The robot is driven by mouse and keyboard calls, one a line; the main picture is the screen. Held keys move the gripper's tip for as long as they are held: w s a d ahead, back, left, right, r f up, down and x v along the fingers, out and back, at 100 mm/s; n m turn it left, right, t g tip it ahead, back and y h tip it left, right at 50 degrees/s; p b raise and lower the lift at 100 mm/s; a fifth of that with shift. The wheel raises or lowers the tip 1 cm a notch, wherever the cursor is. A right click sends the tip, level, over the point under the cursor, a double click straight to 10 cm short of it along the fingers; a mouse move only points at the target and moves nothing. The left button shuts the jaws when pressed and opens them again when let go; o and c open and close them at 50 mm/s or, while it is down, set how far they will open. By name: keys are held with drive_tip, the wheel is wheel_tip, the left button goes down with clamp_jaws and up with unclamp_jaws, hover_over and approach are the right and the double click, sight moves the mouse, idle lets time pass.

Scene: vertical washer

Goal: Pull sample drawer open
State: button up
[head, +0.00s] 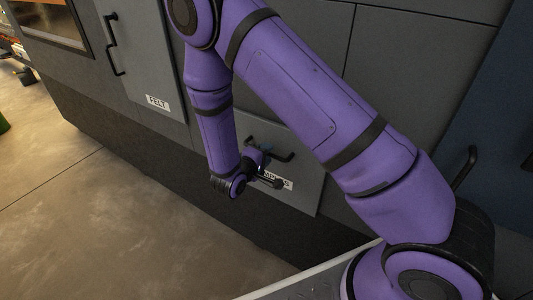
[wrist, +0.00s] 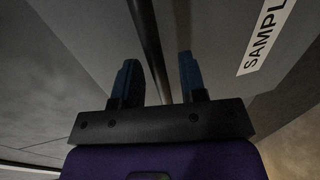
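The sample drawer (head: 306,195) is a grey front panel, low in the machine wall in the head view. Its white label, partly hidden by my wrist in the head view, reads "SAMPL…" in the wrist view (wrist: 268,38). Its black bar handle (head: 284,157) also shows in the wrist view (wrist: 148,40). My gripper (head: 263,149) is at the handle. In the wrist view my gripper (wrist: 158,78) has its two blue fingers apart, with the bar running between them and visible gaps to both fingers. The drawer front looks flush with the panels around it.
A grey panel labelled FELT (head: 158,102) with a black vertical handle (head: 113,45) is to the left. A dark blue panel with a handle is at the right. Open concrete floor (head: 120,230) lies in front of the machine.

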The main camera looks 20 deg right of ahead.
drive_tip(key=shift+w+d, duration=0.25)
drive_tip(key=shift+d, duration=0.1)
drive_tip(key=shift+c, duration=0.3)
clamp_jaws()
drive_tip(key=shift+s+a, duration=0.1)
drive_tip(key=f+v, duration=0.2)
drive_tip(key=v, duration=0.9)
drive_tip(key=f+v, duration=0.3)
drive_tip(key=v, duration=0.9)
drive_tip(key=shift+s+a, duration=0.4)
drive_tip(key=shift+a, duration=0.15)
drive_tip(key=shift+o, duration=0.3)
unclamp_jaws()
